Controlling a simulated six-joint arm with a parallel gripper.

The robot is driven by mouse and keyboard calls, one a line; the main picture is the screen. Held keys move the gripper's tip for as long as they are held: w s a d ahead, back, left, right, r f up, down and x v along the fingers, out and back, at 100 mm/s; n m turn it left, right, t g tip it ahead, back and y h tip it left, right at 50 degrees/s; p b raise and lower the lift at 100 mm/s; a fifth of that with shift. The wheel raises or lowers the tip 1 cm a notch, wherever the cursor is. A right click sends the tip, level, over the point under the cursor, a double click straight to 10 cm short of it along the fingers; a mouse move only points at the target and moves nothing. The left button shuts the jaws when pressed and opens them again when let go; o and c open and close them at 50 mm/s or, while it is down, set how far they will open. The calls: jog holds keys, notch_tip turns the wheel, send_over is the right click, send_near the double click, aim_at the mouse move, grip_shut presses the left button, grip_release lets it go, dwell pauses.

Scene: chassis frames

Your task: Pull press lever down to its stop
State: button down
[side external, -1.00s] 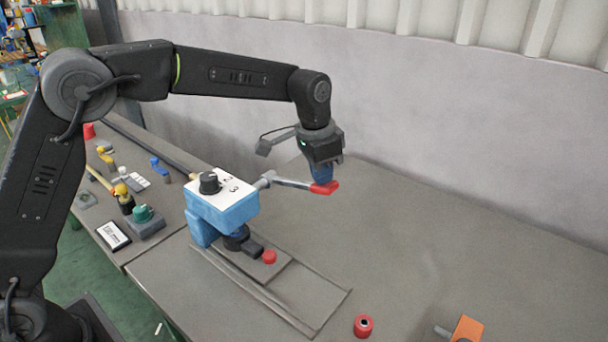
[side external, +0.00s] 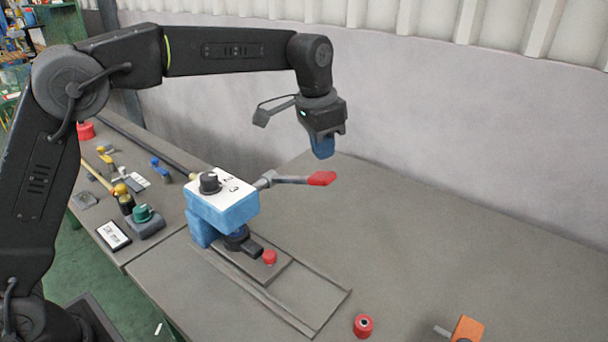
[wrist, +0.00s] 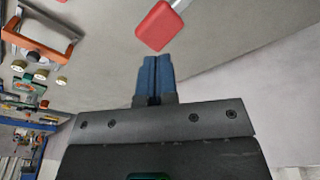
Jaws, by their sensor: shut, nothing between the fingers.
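The press (side external: 222,205) is a blue and white block with a black knob on top. Its lever (side external: 290,180) is a metal rod sticking out to the right, roughly level, with a red grip (side external: 321,179) at its end. My gripper (side external: 322,155) has blue fingers, shut and empty, just above the red grip with a small gap between them. In the wrist view the shut fingertips (wrist: 155,62) point toward the red grip (wrist: 159,25), apart from it. Below the press head, a black ram and a red part (side external: 269,257) sit over the slide plate.
A red ring-shaped part (side external: 363,326) and an orange block (side external: 467,329) lie at the front right of the bench. Several small controls, including a green knob (side external: 142,213), stand at the left. The bench right of the lever is clear.

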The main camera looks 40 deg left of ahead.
jog(key=shift+r, duration=1.55)
jog(key=shift+s, duration=0.1)
jog(key=s+a+r+n+t, duration=0.15)
jog(key=s+a+r, duration=0.25)
jog(key=s, duration=0.4)
jog(key=s+a+f+n+t, duration=0.1)
jog(key=s+a+f+n, duration=0.1)
jog(key=s, duration=0.9)
jog(key=s+a+f+n+t, duration=0.1)
jog(key=s+a+f, duration=0.4)
jog(key=s, duration=0.6)
jog(key=shift+s+f+n+y, duration=0.2)
jog(key=shift+f+n+y, duration=0.2)
jog(key=shift+n, duration=0.35)
jog(key=c, duration=1.8)
grip_release()
jog(key=shift+d+t, duration=0.1)
jog(key=shift+t, duration=0.15)
